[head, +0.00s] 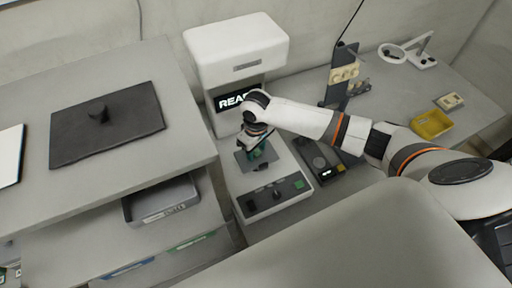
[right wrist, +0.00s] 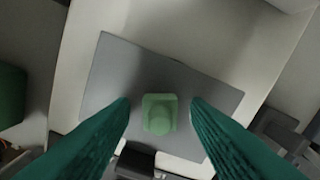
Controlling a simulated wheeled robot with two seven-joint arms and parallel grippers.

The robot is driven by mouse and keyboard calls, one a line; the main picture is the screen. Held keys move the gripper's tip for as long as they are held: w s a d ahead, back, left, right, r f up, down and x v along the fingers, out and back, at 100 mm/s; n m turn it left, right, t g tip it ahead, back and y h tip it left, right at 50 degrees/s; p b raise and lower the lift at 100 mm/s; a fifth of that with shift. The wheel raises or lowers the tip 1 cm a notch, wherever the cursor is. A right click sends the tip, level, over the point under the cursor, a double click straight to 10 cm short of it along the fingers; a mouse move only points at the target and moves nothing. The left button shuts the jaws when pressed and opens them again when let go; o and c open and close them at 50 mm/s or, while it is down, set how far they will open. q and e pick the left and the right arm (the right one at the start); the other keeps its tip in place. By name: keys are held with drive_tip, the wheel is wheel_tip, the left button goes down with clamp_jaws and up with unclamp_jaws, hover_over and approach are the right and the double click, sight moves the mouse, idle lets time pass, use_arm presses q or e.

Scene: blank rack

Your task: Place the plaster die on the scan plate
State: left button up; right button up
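A small pale green die (right wrist: 159,114) stands on a flat grey scan plate (right wrist: 110,72) in the right wrist view, near the plate's front middle. My right gripper (right wrist: 160,108) has its two dark green fingers apart on either side of the die, with a gap on each side. In the head view the right gripper (head: 258,151) points down over the scan plate (head: 242,161) of the white scanner (head: 236,48). There the die cannot be told apart from the fingers. My left gripper is not in view.
The scanner's front panel (head: 275,196) has a knob and green button. Its lit display (head: 232,101) is partly covered by my wrist. A dark rack (head: 340,75) with cream pieces stands at right, a yellow tray (head: 432,124) beyond. A black mat (head: 107,122) lies on the left bench.

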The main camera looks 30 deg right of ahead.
sight(256, 150)
drive_tip(key=shift+r, duration=0.1)
wheel_tip(256, 150, up, 12)
drive_tip(key=b, duration=0.1)
idle(0.5)
drive_tip(key=shift+s, duration=0.1)
idle(0.4)
